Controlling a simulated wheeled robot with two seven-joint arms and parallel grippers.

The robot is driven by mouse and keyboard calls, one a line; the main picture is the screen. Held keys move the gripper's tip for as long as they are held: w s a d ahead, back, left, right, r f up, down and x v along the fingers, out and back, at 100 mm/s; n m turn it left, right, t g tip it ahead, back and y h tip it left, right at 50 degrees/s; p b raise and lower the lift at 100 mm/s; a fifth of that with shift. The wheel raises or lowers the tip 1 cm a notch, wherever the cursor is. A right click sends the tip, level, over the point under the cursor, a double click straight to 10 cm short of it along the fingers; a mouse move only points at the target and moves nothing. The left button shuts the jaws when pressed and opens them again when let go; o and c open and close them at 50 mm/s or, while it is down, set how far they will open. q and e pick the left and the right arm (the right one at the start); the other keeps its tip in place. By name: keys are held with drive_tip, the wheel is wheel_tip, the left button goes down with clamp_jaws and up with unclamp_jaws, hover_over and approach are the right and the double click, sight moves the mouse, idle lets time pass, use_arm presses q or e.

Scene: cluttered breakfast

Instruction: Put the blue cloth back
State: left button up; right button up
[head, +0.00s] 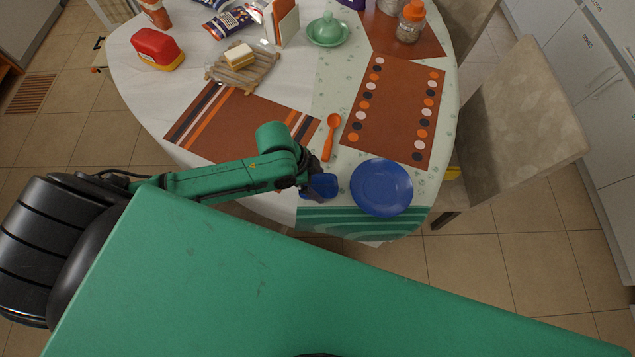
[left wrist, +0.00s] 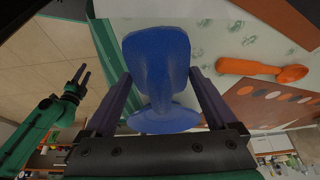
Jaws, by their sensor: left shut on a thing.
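My left gripper (head: 316,187) is shut on the blue cloth (head: 323,188), just left of the blue plate near the table's front edge. In the left wrist view, the blue cloth (left wrist: 157,70) hangs between the two dark fingers of the left gripper (left wrist: 160,95), narrow in the middle and wider at both ends. I cannot tell whether the cloth touches the table. My right gripper (left wrist: 80,80) shows in the left wrist view at the left, its dark fingers apart and empty. It is not in the head view.
The blue plate (head: 381,188) sits partly on a green striped mat (head: 345,222). An orange spoon (head: 331,138) lies behind the gripper. A chair (head: 515,125) is at right.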

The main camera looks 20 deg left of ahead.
use_arm(q)
drive_tip(key=shift+f, duration=0.85)
drive_tip(key=shift+f, duration=0.1)
drive_tip(key=o, duration=1.1)
drive_tip(key=v, duration=1.2)
drive_tip(key=shift+d, duration=0.15)
